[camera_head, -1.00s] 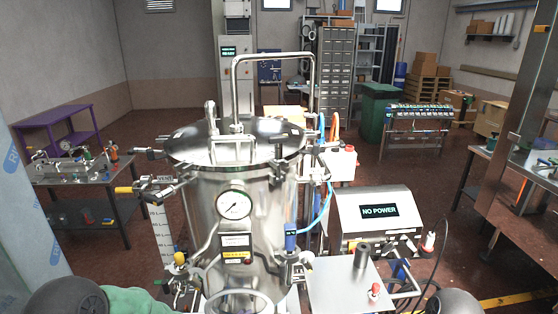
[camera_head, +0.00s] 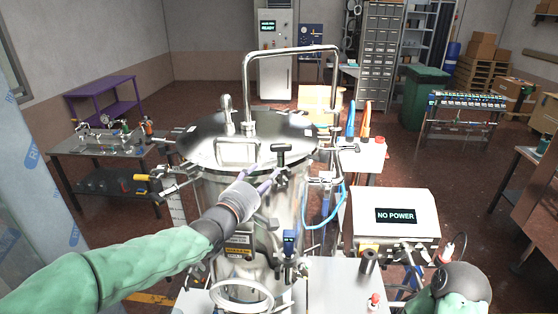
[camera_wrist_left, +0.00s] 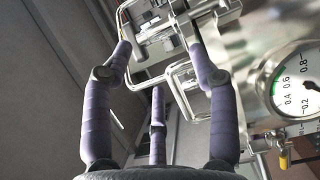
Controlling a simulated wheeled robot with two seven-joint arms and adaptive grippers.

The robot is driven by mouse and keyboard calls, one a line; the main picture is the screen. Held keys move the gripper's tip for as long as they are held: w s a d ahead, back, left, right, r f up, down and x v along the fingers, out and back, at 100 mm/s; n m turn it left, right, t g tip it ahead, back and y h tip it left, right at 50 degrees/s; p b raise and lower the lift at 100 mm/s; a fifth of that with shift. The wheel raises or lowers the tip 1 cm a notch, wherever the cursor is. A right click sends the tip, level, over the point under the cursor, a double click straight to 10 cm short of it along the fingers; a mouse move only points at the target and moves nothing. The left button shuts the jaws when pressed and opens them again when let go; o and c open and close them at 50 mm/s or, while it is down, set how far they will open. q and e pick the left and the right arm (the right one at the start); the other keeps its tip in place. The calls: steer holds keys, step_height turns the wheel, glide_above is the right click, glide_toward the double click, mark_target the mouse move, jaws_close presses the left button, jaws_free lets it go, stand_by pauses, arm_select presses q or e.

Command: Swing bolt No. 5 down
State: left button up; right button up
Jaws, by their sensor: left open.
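The steel vessel (camera_head: 212,195) stands upright in the middle of the head view, its domed lid (camera_head: 205,143) on top. Swing bolts with handles sit around the lid rim; one with a black T-handle (camera_head: 281,150) is at the front right. I cannot read which one is No. 5. My left gripper (camera_head: 268,183) is in front of the vessel, just below the lid rim, its purple fingers partly blurred into the steel. In the left wrist view its three fingers are spread (camera_wrist_left: 158,65), with a metal clamp fitting (camera_wrist_left: 165,35) and a bent-rod handle (camera_wrist_left: 188,88) beyond their tips.
The pressure gauge (camera_wrist_left: 296,88) is close to the right of the fingers in the left wrist view. A "NO POWER" control box (camera_head: 394,216) stands right of the vessel, with blue hoses (camera_head: 334,208) between. A bench with fittings (camera_head: 105,150) is at the left.

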mark_target(279, 162)
arm_select(q)
steer(key=p+x, duration=0.1)
steer(key=x, duration=0.8)
steer(key=shift+d+p, duration=0.1)
steer(key=shift+p, duration=0.25)
